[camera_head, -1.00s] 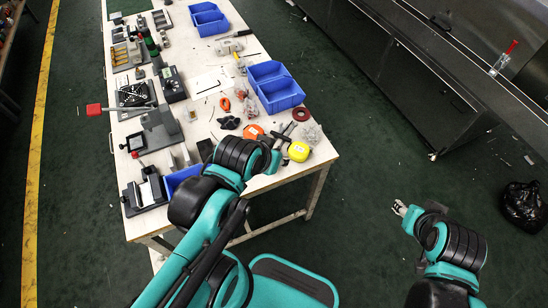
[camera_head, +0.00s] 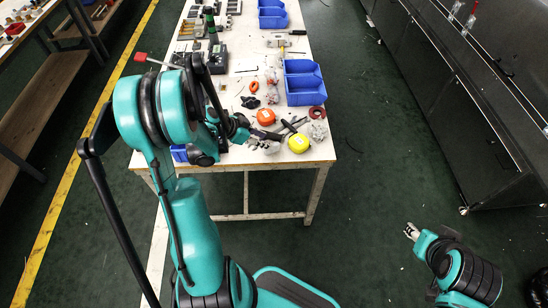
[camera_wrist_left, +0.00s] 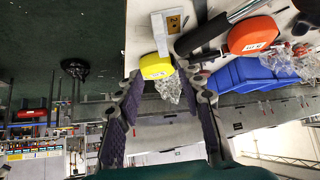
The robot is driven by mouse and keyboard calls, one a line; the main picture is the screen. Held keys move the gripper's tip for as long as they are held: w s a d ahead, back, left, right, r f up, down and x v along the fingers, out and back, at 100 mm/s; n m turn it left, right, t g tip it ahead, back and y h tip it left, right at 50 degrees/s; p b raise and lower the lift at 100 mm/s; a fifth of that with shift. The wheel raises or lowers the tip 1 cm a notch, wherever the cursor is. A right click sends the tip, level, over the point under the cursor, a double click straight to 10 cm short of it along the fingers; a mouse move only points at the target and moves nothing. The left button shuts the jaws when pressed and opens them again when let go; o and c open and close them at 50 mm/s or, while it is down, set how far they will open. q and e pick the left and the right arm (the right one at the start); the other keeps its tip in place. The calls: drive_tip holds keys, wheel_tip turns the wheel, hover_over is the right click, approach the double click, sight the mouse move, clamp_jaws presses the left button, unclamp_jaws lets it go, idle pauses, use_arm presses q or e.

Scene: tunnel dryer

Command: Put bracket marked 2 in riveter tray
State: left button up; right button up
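In the left wrist view, a pale metal bracket (camera_wrist_left: 170,27) with a tan label reading 2 lies near the table edge, beside a yellow round case (camera_wrist_left: 156,66). I cannot make out the bracket in the head view. My left gripper (camera_wrist_left: 165,82) is open and empty, its fingers wide apart, with the yellow case and crumpled clear plastic seen between them. In the head view my left gripper (camera_head: 262,143) is over the table's near end, left of the yellow case. My right gripper (camera_head: 411,231) is off the table at right; its opening is unclear. I cannot identify the riveter tray.
An orange case (camera_head: 266,117), dark-handled tool (camera_head: 291,126), red ring (camera_head: 317,113) and blue bins (camera_head: 304,83) crowd the table's right side. A small blue bin (camera_head: 179,153) is partly hidden by my left arm.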

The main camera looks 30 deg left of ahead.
sight(265, 149)
use_arm(q)
drive_tip(key=shift+s+a+f, duration=0.2)
drive_tip(key=shift+a+f, duration=0.1)
drive_tip(key=shift+f, duration=0.45)
drive_tip(key=b+x, duration=0.1)
drive_tip(key=x, duration=0.1)
drive_tip(key=shift+w+f, duration=0.15)
drive_tip(key=shift+f, duration=0.15)
drive_tip(key=b+x, duration=0.2)
drive_tip(key=x, duration=0.3)
drive_tip(key=shift+w+a, duration=0.1)
drive_tip(key=shift+a, duration=0.05)
drive_tip(key=shift+r, duration=0.1)
clamp_jaws()
